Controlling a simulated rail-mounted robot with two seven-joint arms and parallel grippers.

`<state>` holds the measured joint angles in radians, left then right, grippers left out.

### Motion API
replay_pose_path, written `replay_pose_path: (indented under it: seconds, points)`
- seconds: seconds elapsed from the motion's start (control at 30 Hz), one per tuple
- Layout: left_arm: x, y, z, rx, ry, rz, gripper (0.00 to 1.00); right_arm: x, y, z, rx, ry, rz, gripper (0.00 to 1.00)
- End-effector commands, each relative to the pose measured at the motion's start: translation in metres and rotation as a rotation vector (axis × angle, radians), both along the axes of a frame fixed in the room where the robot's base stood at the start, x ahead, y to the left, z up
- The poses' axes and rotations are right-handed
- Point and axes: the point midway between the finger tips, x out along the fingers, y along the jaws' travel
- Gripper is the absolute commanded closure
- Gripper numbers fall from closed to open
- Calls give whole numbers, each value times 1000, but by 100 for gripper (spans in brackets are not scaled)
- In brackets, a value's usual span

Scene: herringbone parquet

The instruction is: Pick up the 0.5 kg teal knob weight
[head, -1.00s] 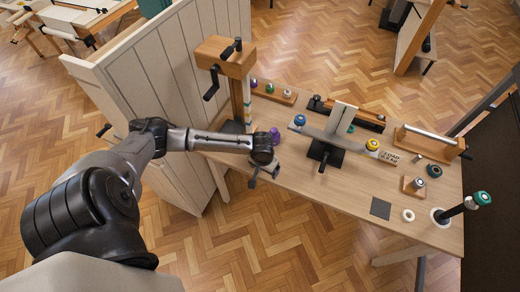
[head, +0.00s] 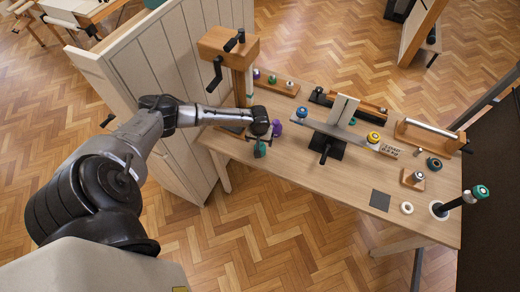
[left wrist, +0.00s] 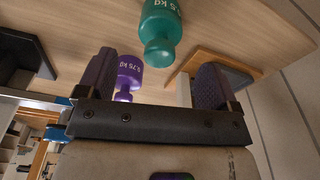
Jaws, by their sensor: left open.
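The teal knob weight (left wrist: 160,25), marked 0.5 kg, stands on the tabletop in the left wrist view, which shows it upside down. My left gripper (left wrist: 155,85) is open and empty. The teal weight lies beyond its fingertips, roughly between their lines, and appears apart from both fingers. In the head view my left gripper (head: 260,142) is at the table's near left edge, with a teal patch showing there; I cannot tell how much of it is the weight. My right gripper is not in view.
A purple 0.75 kg weight (left wrist: 127,75) stands close by, also in the head view (head: 275,128). A wooden post with a crank (head: 229,45) and a panelled wall (head: 150,75) stand to the left. A balance beam (head: 320,127) is to the right. The table front (head: 330,185) is clear.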

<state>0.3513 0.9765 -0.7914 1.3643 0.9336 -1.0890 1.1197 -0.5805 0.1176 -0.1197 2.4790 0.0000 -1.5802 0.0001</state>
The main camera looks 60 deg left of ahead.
Motion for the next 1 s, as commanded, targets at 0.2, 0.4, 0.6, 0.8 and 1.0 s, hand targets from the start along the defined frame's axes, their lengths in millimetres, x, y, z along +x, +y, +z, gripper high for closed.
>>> replay_pose_path:
  seconds: [0.2,0.4,0.6,0.8,1.0]
  points:
    - [3,2,-25,1,2,0,14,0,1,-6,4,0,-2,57]
    - [5,5,-47,1,2,0,14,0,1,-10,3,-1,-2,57]
    - [5,5,-52,-1,1,-1,14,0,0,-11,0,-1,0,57]
    - [5,5,-51,0,1,-1,18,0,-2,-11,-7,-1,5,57]
    - [5,5,-51,0,1,-1,37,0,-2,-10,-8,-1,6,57]
